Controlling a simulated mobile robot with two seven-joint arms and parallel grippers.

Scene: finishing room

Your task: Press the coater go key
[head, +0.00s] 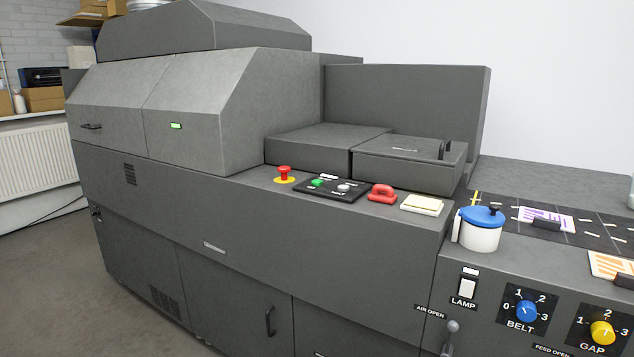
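A large grey machine (250,215) fills the view. On its top ledge is a small black key panel (352,193) with a green round key (317,183) on the left and a grey-white key (344,187) on the right. Small white labels are by the keys, too small to read, so I cannot tell for certain which is the go key. A red mushroom button (284,173) on a yellow ring stands just left of the panel. Neither of my grippers is in view, and nothing covers the keys.
Right of the panel are a red handle (381,193) and a cream block (422,204). Further right are a blue-lidded white pot (480,232), a LAMP switch (467,287), a BELT knob (526,311), a GAP knob (602,332) and an AIR OPEN lever (450,334). Floor is clear at left.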

